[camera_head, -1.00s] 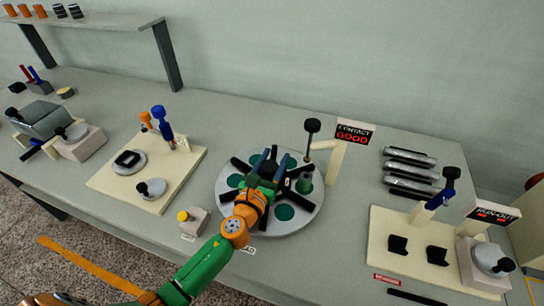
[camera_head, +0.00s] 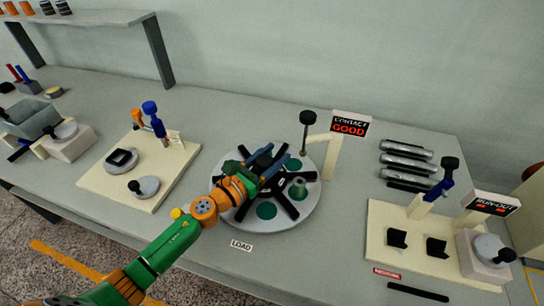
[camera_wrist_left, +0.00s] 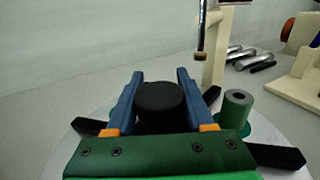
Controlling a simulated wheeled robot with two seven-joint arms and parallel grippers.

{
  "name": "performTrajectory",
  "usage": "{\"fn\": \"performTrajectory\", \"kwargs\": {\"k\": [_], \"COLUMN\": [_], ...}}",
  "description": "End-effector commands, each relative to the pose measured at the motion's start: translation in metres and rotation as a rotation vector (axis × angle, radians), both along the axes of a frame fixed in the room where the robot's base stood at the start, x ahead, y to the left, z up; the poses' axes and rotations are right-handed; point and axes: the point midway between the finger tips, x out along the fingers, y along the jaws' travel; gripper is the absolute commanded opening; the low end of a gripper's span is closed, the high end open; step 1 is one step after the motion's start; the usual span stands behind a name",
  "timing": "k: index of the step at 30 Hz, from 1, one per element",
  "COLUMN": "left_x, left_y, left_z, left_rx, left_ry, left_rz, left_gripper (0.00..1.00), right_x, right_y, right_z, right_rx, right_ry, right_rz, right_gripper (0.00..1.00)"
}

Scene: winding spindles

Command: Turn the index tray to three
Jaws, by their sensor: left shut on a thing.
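The index tray (camera_head: 284,223) is a round grey disc with black spokes and green round patches, on the bench in the middle of the head view. A green hollow cylinder (camera_head: 297,188) stands upright on its right side; it also shows in the left wrist view (camera_wrist_left: 235,110). My left gripper (camera_head: 268,162) reaches in from the lower left over the tray's centre. Its blue fingers are shut on a black round knob (camera_wrist_left: 160,98) there. My gripper and wrist hide part of the tray. No position numbers are readable. My right gripper is out of view.
Behind the tray stands a cream post with a CONTACT GOOD sign (camera_head: 350,125) and a black-capped rod (camera_head: 306,125) near the rim. A LOAD label (camera_head: 241,245) lies in front. Cream fixture boards stand left (camera_head: 165,182) and right (camera_head: 385,255), with silver cylinders (camera_head: 408,163) behind the right one.

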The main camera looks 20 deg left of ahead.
Motion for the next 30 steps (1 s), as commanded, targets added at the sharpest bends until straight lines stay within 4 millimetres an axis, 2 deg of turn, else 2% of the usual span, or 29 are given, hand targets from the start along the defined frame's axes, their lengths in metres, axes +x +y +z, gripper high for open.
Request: {"fn": "performTrajectory", "kwargs": {"k": [18, 19, 21, 22, 30], "left_x": [-0.0003, -0.0003, -0.0003, -0.0003, -0.0013], "left_y": [-0.0006, -0.0006, -0.0005, -0.0006, -0.0001], "left_z": [-0.0001, -0.0001, -0.0001, 0.0000, -0.0004], "left_rx": [0.001, 0.001, 0.000, 0.000, 0.000], "left_ry": [0.000, 0.000, 0.000, 0.000, 0.000], "left_rz": [-0.019, -0.019, -0.018, -0.018, -0.018], "left_gripper": [0.00, 0.61, 0.80, 0.83, 0.83], "right_x": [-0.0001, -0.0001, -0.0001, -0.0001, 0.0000], "right_y": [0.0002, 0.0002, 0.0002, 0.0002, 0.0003], "right_z": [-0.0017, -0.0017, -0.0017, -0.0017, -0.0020], "right_rx": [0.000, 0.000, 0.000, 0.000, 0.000], "right_ry": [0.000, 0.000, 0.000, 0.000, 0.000], "right_rz": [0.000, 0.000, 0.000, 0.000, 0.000], "right_gripper": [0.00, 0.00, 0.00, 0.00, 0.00]}}
